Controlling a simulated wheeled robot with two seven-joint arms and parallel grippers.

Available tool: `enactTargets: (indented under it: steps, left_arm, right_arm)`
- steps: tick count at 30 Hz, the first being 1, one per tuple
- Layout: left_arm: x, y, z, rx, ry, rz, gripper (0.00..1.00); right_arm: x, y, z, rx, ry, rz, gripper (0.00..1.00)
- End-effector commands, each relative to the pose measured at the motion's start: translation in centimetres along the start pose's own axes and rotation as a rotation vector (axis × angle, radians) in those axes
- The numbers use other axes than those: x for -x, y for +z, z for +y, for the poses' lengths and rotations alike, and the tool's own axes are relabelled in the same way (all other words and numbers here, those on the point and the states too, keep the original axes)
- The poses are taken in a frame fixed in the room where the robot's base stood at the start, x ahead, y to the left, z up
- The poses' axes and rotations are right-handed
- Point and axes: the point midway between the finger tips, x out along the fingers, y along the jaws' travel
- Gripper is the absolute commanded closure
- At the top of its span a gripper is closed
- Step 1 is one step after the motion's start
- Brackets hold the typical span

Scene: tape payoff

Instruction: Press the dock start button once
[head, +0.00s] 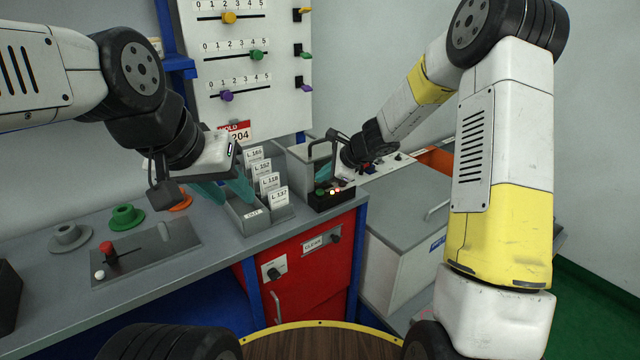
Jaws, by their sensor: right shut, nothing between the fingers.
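A small black box (331,198) with a few lit lamps on its front stands at the right end of the grey counter. I cannot tell which of its small marks is the dock start button. My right gripper (323,173), with teal fingers, is shut and empty just above and behind this box. Whether its tips touch anything is unclear. My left gripper (224,194), also with teal fingers, is open and empty at the left side of the card rack (250,222).
Several white cards stand in the rack. A grey plate with a red knob (106,249) lies at the counter's left, near green (126,217) and grey (70,237) round pieces. A slider board (245,70) stands behind. A red cabinet (325,262) is below.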

Motion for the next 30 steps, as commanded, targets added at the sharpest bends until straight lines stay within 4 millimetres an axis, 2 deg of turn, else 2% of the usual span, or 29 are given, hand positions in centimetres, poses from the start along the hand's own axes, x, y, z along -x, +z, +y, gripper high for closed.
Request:
enactTargets:
  steps: [12, 30]
  left_arm:
    - [0.0, 0.0, 0.0, 0.000, 0.000, 0.000, 0.64]
    - [0.0, 0.0, 0.0, 0.000, 0.000, 0.000, 0.64]
  right_arm:
    - [2.5, 1.8, -1.8, 0.000, 0.000, 0.000, 1.00]
    - [2.6, 1.9, -1.8, -0.001, 0.001, 0.000, 1.00]
